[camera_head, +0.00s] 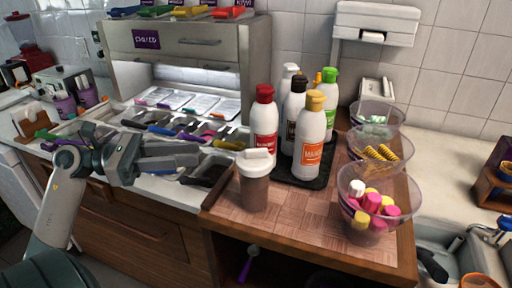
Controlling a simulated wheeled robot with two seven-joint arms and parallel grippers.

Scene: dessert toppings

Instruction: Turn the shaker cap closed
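The shaker (255,190) stands upright near the left edge of the wooden board. It has a clear body with brown contents and a white cap (257,158) with a raised bar on top. Whether the cap is turned open or closed cannot be told. My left gripper (198,155) is left of the shaker, at about cap height in the picture, with its fingers pointing right. It is apart from the shaker and holds nothing visible. The gap between its fingers is hard to judge from this side. My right gripper is not in view.
Several sauce bottles (310,140) stand on a black tray (302,181) close behind and right of the shaker. Clear bowls, the nearest with pink and yellow pieces (372,204), line the board's right side. The board (300,225) is bare in front. Topping bins (205,178) lie behind my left gripper.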

